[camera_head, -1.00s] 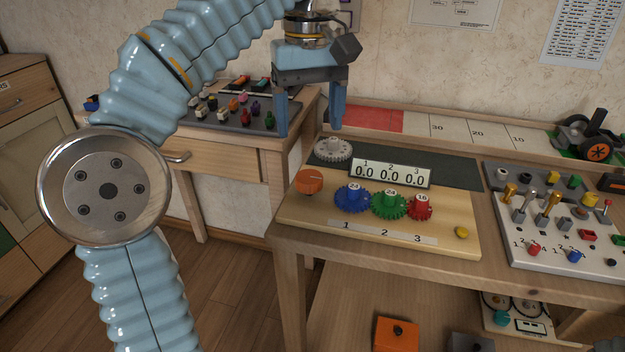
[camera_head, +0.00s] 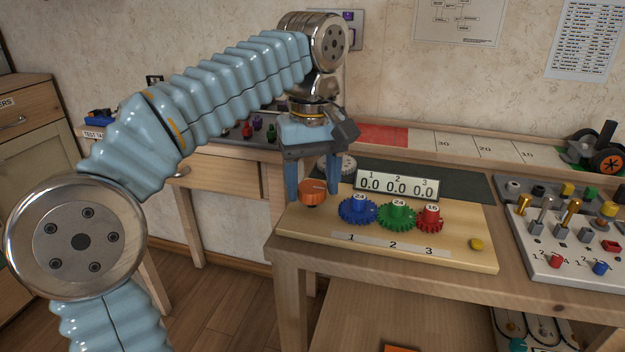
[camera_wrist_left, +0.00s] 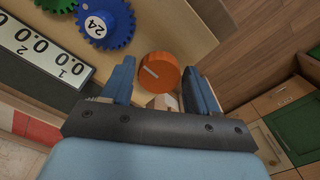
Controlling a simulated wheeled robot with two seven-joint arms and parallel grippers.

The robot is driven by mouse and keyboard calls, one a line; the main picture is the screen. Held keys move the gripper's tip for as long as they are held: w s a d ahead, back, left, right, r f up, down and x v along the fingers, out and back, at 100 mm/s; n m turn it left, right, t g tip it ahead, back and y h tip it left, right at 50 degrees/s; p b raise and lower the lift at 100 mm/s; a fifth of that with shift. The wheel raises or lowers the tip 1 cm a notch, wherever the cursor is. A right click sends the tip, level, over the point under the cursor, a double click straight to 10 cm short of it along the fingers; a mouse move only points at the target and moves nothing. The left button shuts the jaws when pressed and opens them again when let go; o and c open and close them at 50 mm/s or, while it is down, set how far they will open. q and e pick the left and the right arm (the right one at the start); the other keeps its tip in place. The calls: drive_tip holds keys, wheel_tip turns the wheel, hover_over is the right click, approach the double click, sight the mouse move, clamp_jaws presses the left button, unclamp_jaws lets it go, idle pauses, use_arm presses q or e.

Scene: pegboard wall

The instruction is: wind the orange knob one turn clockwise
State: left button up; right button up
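The orange knob (camera_head: 312,192) stands at the left end of a wooden gear board (camera_head: 459,252). In the left wrist view the knob (camera_wrist_left: 159,72) shows a pale pointer line and lies between and just beyond my left fingertips. My left gripper (camera_head: 314,190) is open, pointing down, with one finger on each side of the knob. Gaps show between the fingers and the knob in the left wrist view (camera_wrist_left: 160,80). Beside the knob are blue (camera_head: 357,210), green (camera_head: 396,216) and red (camera_head: 430,219) gears. The display (camera_head: 397,185) reads 0.0 0.0 0.0. My right gripper is not in view.
A grey gear (camera_head: 348,164) sits behind the knob, partly hidden by my gripper. A yellow button (camera_head: 476,244) is at the board's right end. A panel of switches (camera_head: 560,254) stands farther right. A side table (camera_head: 228,172) is at the left.

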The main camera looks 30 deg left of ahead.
use_arm(q)
drive_tip(key=c, duration=0.7)
